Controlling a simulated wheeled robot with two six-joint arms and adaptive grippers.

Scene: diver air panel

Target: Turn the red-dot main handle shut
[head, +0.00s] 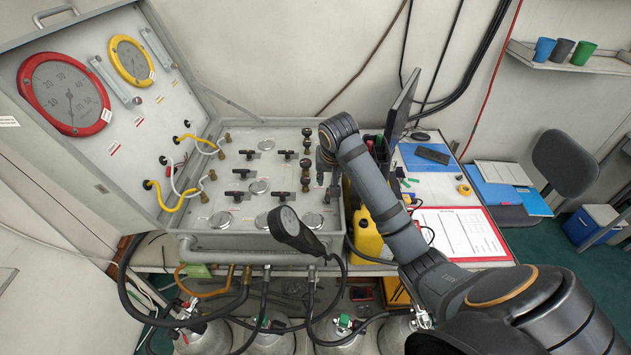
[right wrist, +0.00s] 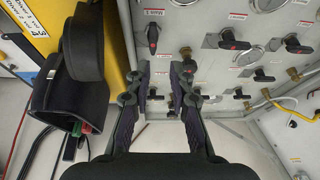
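The main handle, black with a red dot (right wrist: 152,40), stands in the right wrist view just beyond the left fingertip. It points up and down in that picture, while the neighbouring red-marked handles (right wrist: 230,42) lie crosswise. My right gripper (right wrist: 164,68) is open, with a gap between its fingers and nothing visibly held. In the head view my right gripper (head: 331,180) hangs over the right edge of the valve panel (head: 215,240), and that handle is largely hidden behind it. A dark upright knob (right wrist: 186,55) stands close by the right fingertip. My left gripper is not in view.
Other red-marked handles (head: 238,195) sit left along the panel. A dark paddle-shaped thing (head: 288,228) stands at its front edge. A yellow container (head: 367,235) is right of the panel. The gauge lid (head: 130,120) rises at the left.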

